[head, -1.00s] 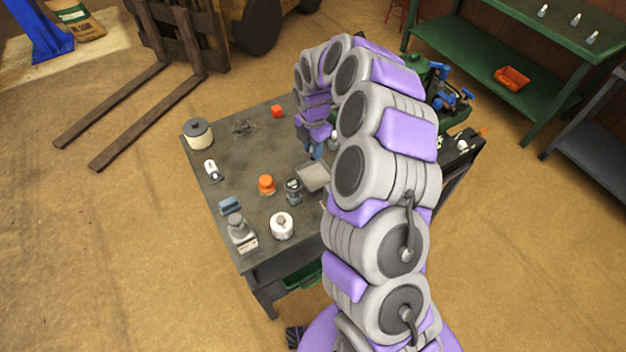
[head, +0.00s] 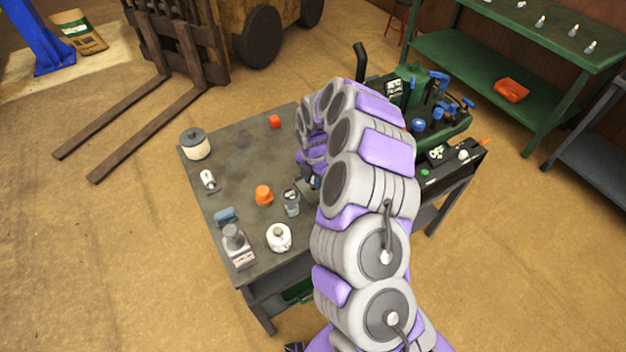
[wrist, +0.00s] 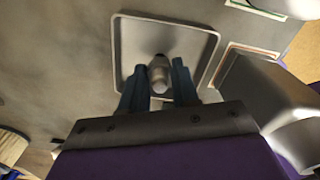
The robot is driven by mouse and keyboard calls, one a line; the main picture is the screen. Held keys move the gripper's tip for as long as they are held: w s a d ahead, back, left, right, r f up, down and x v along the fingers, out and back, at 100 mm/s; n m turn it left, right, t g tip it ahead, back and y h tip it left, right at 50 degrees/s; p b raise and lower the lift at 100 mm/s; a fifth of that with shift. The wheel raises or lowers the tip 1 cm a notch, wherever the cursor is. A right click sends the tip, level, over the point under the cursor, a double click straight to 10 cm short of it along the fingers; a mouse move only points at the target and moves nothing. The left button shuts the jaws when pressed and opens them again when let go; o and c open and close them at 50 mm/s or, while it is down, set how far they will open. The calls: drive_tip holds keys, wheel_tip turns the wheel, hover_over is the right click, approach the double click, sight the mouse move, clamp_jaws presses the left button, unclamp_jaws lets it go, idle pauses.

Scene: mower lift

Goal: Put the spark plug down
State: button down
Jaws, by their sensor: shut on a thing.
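In the wrist view my gripper (wrist: 158,84) points down with its blue fingers on either side of the spark plug (wrist: 159,70). It is shut on the plug, whose pale grey end shows between the fingers. Both are over a shallow grey square tray (wrist: 117,45) with a raised rim. I cannot tell whether the plug touches the tray's floor. In the head view my arm hides the tray and the plug, and only a bit of my gripper (head: 314,183) shows low over the workbench (head: 235,165).
On the bench stand an orange-capped item (head: 264,195), a dark jar (head: 291,203), a white container (head: 279,238) and a white-and-dark spool (head: 195,144). A green machine (head: 440,120) is at the bench's right. A forklift's forks (head: 150,120) lie beyond its left side.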

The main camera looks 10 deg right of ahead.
drive_tip(key=shift+d, duration=0.15)
drive_tip(key=c, duration=1.3)
unclamp_jaws()
drive_tip(key=o, duration=0.5)
drive_tip(key=shift+a, duration=0.2)
drive_tip(key=shift+c, duration=0.2)
